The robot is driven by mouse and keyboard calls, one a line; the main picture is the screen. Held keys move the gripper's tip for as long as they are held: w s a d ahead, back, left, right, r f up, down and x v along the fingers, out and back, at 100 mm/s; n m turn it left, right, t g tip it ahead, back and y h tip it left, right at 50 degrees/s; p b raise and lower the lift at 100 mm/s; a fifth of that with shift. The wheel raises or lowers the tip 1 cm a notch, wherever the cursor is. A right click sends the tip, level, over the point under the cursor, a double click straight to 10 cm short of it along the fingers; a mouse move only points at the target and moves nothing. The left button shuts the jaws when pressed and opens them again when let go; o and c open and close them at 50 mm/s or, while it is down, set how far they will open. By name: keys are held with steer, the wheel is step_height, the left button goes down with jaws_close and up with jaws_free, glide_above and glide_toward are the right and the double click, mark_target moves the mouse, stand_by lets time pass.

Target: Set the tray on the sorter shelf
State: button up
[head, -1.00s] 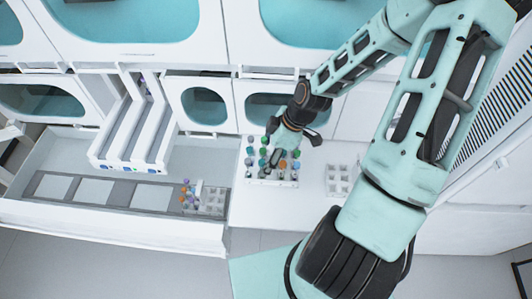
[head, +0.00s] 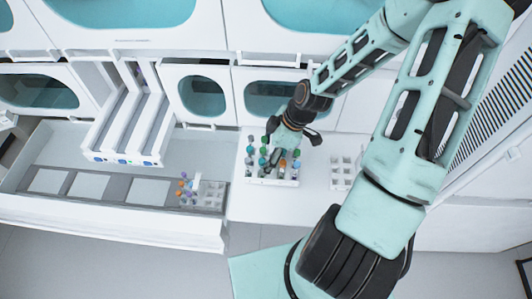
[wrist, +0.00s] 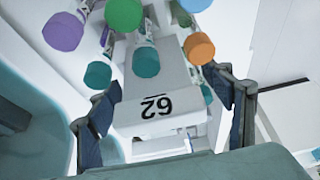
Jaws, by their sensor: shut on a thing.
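The tray (head: 270,182) is a white rack holding several tubes with green, blue, purple and orange caps. In the wrist view its white body (wrist: 150,75) bears an upside-down "62" and lies between my fingers. My gripper (head: 288,148) is shut on the tray from above; it also shows in the wrist view (wrist: 168,118). In the head view the tray is over the white counter; I cannot tell its height above it. The sorter (head: 110,222) is the long white unit at left, with a grey shelf (head: 108,188) bearing light square panels.
A partly filled rack (head: 213,195) with purple and orange caps stands at the sorter's right end. An empty white rack (head: 342,173) stands right of my gripper. White sloped chutes (head: 130,125) rise behind the sorter. The light panels look clear.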

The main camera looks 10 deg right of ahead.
steer(key=shift+f+b, duration=0.45)
steer(key=shift+f, duration=0.35)
stand_by(0.6)
steer(key=o, duration=1.4)
steer(key=shift+d+r, duration=0.3)
steer(key=shift+r, duration=0.3)
steer(key=v, duration=1)
steer(key=shift+s+r, duration=0.1)
steer(key=shift+r, duration=0.25)
